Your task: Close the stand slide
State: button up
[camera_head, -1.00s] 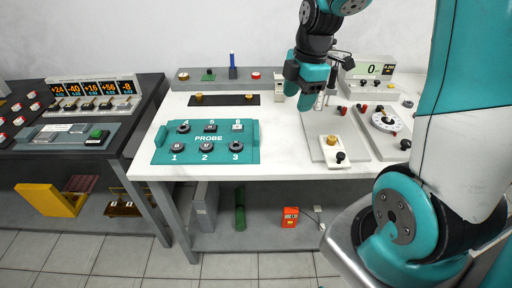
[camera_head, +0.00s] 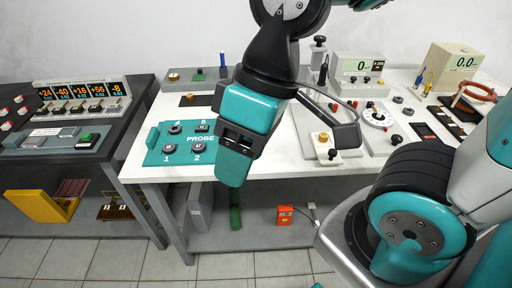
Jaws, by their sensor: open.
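My gripper (camera_head: 240,140) hangs large in the foreground of the head view, its teal jaws apart with a dark gap between them. It appears in front of the table and the right part of the teal PROBE tray (camera_head: 165,156). A grey plate to its right carries a brass knob (camera_head: 322,138) and a pale block with a black knob (camera_head: 333,155). This may be the stand with its slide; I cannot tell how far the slide is open. My arm hides part of the plate. No contact with it shows.
A dial plate (camera_head: 377,117) with red and black knobs lies to the right of the grey plate. A display box (camera_head: 360,68) stands behind. A dark bench (camera_head: 120,128) stands at left. An orange box (camera_head: 284,215) sits on the lower shelf.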

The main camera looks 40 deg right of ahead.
aim_at(327, 155)
jog(key=z, duration=1.1)
jog(key=k, duration=0.6)
jog(key=u, duration=1.1)
